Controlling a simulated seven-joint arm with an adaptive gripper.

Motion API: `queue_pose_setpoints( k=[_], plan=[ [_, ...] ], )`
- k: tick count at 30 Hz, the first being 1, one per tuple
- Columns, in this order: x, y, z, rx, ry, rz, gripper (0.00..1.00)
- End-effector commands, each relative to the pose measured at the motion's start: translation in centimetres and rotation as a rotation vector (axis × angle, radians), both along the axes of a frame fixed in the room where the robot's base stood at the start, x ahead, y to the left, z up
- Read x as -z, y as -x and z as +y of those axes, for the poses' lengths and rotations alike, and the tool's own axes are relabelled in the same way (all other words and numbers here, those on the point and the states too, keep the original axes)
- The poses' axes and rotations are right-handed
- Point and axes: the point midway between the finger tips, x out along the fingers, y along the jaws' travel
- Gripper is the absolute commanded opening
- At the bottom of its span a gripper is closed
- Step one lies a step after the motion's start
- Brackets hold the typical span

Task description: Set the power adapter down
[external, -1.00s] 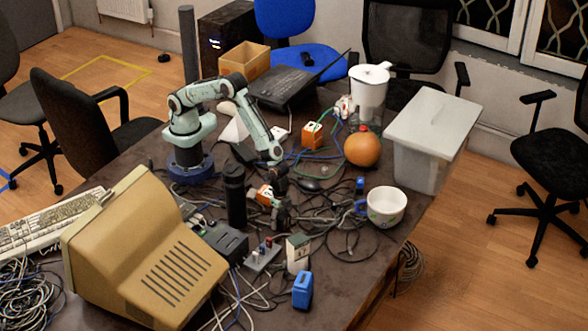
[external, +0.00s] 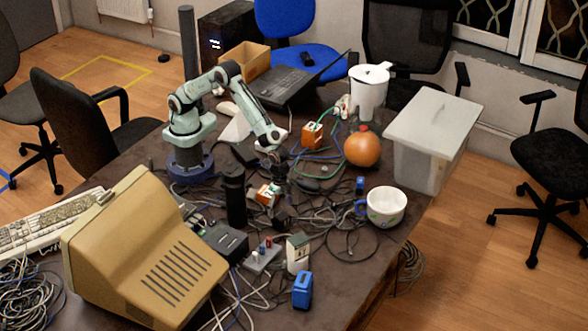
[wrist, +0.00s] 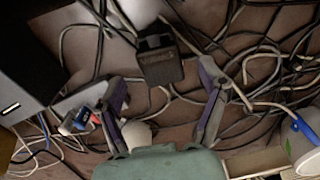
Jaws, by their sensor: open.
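The power adapter is a small black block (external: 281,221) lying among the cables on the dark table in the external view. In the wrist view the black adapter (wrist: 160,65) shows just beyond the fingertips, between their lines. My gripper (external: 279,196) is open and empty, above the adapter and apart from it. In the wrist view its two fingers (wrist: 160,84) are spread wide with nothing between them. Tangled cables partly surround the adapter.
A white cup with a blue handle (external: 386,207), an orange ball-like object (external: 362,148) and a grey bin (external: 428,140) are to the right. Cables cover much of the table.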

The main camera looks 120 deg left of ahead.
Motion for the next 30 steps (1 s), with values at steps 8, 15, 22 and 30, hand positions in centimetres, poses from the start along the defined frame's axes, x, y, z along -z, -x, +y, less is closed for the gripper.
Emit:
queue_pose_setpoints(
  k=[8,15,22,30],
  plan=[
    [-7.2,2.9,1.6,-0.041,-0.015,-0.009,0.73],
    [-17.3,14.8,5.4,-0.159,-0.048,-0.009,0.73],
    [-19.4,25.8,7.3,-0.262,-0.064,-0.003,0.73],
    [-18.9,29.6,7.7,-0.3,-0.068,0.003,0.78]
  ],
)
